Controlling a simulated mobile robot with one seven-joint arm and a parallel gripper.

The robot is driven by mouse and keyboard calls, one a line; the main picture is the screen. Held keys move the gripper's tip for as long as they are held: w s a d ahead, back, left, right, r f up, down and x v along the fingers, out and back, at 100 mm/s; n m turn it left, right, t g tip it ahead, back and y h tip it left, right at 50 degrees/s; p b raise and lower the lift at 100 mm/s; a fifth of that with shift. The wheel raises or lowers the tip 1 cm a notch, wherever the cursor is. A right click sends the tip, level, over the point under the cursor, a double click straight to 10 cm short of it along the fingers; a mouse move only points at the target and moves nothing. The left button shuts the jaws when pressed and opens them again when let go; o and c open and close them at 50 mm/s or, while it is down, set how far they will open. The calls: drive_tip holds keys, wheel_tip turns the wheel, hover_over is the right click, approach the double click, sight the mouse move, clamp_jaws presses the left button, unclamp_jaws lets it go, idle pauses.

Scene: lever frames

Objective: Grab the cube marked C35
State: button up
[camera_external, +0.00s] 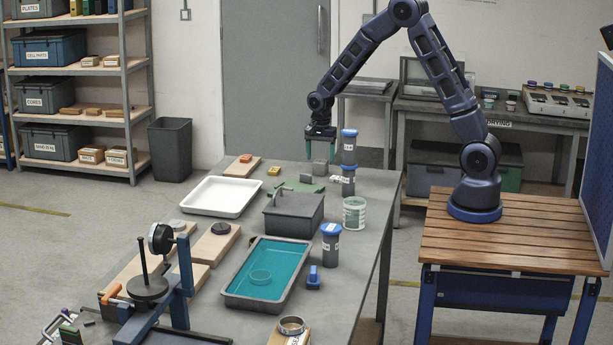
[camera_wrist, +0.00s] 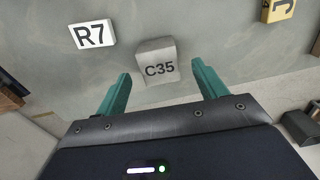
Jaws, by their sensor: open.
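The cube marked C35 (camera_wrist: 157,62) is a grey block with dark lettering. In the wrist view it lies just beyond and between the tips of my gripper's teal fingers (camera_wrist: 162,72). My gripper is open, with nothing held between the fingers. In the external view my gripper (camera_external: 320,152) points down over the far end of the grey table, just above a small grey block (camera_external: 319,169) that appears to be this cube. Its lettering cannot be read there.
A white block marked R7 (camera_wrist: 92,35) lies left of the cube, and a yellow block (camera_wrist: 281,10) is at the upper right. Blue-lidded containers (camera_external: 348,158) stand close right of my gripper. A green piece (camera_external: 306,188) and a grey box (camera_external: 293,215) are nearer the camera.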

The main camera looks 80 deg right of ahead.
sight(320, 161)
wheel_tip(320, 161, down, 4)
drive_tip(key=shift+r, duration=0.1)
drive_tip(key=c, duration=1.2)
drive_tip(key=shift+c, duration=0.2)
drive_tip(key=shift+r, duration=0.1)
